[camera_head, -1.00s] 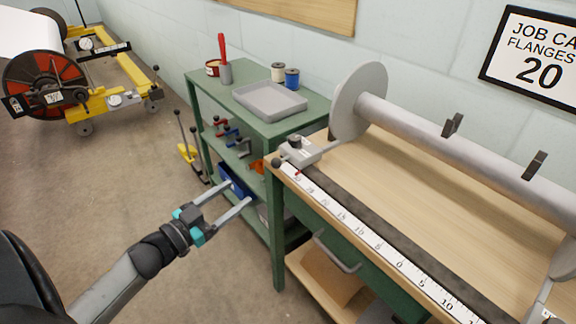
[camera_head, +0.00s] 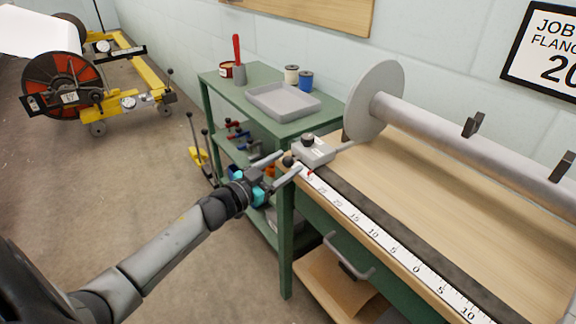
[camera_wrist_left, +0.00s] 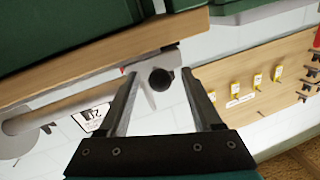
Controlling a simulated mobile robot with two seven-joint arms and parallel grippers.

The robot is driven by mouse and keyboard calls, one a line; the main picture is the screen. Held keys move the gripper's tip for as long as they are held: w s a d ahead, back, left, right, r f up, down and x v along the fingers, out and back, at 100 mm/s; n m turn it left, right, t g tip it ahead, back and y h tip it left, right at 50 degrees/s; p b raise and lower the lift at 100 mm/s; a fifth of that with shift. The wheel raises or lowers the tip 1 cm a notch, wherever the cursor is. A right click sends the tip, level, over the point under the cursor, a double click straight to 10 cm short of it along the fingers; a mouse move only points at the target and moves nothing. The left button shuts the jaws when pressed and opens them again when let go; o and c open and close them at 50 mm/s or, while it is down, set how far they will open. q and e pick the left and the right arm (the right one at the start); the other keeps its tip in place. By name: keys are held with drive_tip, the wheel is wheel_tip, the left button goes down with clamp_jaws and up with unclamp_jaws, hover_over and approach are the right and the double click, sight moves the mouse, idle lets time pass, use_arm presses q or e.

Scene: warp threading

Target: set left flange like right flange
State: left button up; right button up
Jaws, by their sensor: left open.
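The left flange (camera_head: 373,100) is a grey disc on a grey roller (camera_head: 450,135) over the wooden bench. A grey slide block (camera_head: 314,152) with a black knob on top sits at the left end of the white scale (camera_head: 372,237), joined to the flange by a thin arm. A black ball knob (camera_head: 288,161) sticks out of the block's near side. My left gripper (camera_head: 283,170) is open, its fingers reaching to this ball knob. In the left wrist view the ball knob (camera_wrist_left: 160,79) appears between the open fingers, and no grip on it shows. The right flange and right gripper are out of view.
A green shelf cart with a grey tray (camera_head: 283,101), cans (camera_head: 306,80) and a red-handled tool stands left of the bench. A bench drawer handle (camera_head: 348,258) juts out below. A job card (camera_head: 548,55) hangs on the wall.

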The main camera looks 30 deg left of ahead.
use_arm(q)
drive_tip(key=shift+w+d, duration=0.15)
drive_tip(key=shift+w, duration=0.65)
clamp_jaws()
idle(1.0)
